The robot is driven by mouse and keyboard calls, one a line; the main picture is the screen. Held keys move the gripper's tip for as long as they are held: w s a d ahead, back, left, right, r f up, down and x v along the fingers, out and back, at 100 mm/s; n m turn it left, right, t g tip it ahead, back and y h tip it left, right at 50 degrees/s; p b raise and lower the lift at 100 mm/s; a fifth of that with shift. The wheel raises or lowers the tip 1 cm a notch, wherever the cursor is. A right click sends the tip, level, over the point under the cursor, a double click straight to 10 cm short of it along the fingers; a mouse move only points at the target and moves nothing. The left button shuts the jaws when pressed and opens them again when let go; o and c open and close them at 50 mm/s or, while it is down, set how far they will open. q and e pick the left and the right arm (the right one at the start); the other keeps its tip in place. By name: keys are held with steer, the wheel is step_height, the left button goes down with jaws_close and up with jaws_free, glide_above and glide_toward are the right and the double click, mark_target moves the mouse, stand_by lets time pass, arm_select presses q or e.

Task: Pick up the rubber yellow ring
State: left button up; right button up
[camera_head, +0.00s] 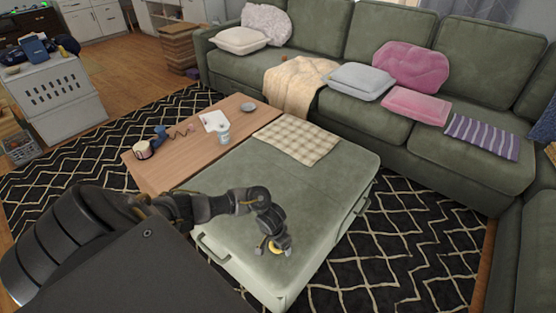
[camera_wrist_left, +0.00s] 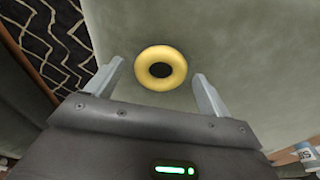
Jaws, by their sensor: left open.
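The yellow ring (camera_wrist_left: 177,79) lies flat on the green ottoman (camera_head: 325,190). In the left wrist view it sits between and slightly beyond the two fingers of my open left gripper (camera_wrist_left: 157,86), with clear gaps on both sides. In the head view my left arm reaches over the ottoman, and the left gripper (camera_head: 278,247) points down at the ring (camera_head: 284,243), which is partly covered by it. My right gripper does not show.
A wooden coffee table (camera_head: 180,150) with a mug, cup and small items adjoins the ottoman. A checkered cloth (camera_head: 298,140) lies on the ottoman's far part. The green sectional (camera_head: 350,105) stands behind and right. Patterned rug (camera_head: 410,240) surrounds them.

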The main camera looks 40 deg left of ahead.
arm_select(q)
steer(key=shift+a+f, duration=0.1)
steer(key=shift+f, duration=0.1)
steer(key=shift+r, duration=0.1)
steer(key=shift+c, duration=0.5)
steer(key=c, duration=1)
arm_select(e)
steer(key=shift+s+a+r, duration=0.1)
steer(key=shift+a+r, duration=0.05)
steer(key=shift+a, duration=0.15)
